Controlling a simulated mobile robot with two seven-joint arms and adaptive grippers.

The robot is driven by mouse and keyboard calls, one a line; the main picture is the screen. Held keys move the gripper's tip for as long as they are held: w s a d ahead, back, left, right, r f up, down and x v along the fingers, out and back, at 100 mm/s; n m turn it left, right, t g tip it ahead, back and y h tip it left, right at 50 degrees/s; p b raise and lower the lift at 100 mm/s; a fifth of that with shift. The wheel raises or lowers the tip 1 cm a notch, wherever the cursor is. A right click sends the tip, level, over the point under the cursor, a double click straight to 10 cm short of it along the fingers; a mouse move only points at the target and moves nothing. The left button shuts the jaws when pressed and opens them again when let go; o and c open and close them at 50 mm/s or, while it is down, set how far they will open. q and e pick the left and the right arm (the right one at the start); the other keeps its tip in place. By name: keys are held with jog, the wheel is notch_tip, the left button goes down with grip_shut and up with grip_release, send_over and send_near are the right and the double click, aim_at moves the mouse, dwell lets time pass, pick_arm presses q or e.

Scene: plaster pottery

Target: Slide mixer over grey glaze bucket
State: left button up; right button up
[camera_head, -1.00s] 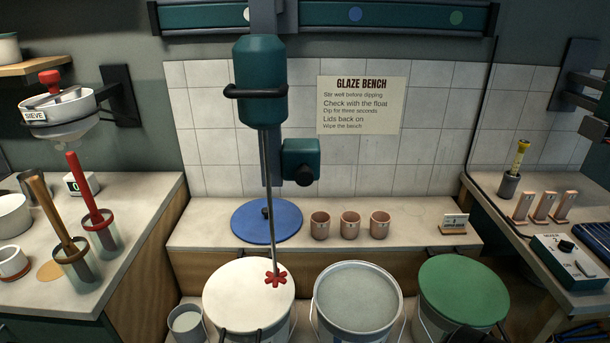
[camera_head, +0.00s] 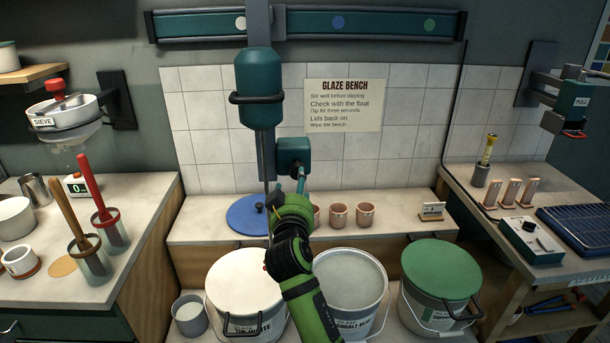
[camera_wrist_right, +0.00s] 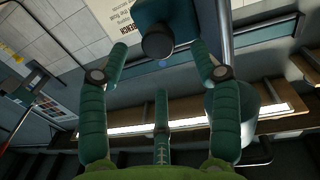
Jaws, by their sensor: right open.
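The teal mixer (camera_head: 258,88) hangs from the wall rail near its white dot, with its shaft coming down over the white bucket (camera_head: 247,280). The paddle is mostly hidden behind my right arm. The grey glaze bucket (camera_head: 352,275) stands open to the right of the white one, partly covered by my arm. My right gripper (camera_head: 289,180) is at the teal block with a black knob on the mixer's lower right. In the right wrist view, the open fingers stand either side of the black knob (camera_wrist_right: 158,42), with no clear contact. My left gripper is out of view.
The rail (camera_head: 370,25) has white, blue and green dots. A green-lidded bucket (camera_head: 441,270) stands right of the grey one. Small cups (camera_head: 366,214) and a blue disc (camera_head: 247,214) sit on the ledge behind. A sieve (camera_head: 65,110) is on the left.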

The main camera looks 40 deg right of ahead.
aim_at(297, 173)
jog(key=x, duration=0.2)
jog(key=p+x, duration=0.1)
jog(key=x, duration=0.1)
jog(key=p+x, duration=0.1)
jog(key=x, duration=0.1)
jog(key=shift+w+d+r, duration=0.1)
jog(key=shift+d+r, duration=0.1)
jog(key=shift+r, duration=0.15)
jog(key=shift+w+d+f, duration=0.1)
jog(key=shift+w+d, duration=0.15)
jog(key=shift+w, duration=0.1)
grip_shut()
jog(key=shift+d, duration=0.1)
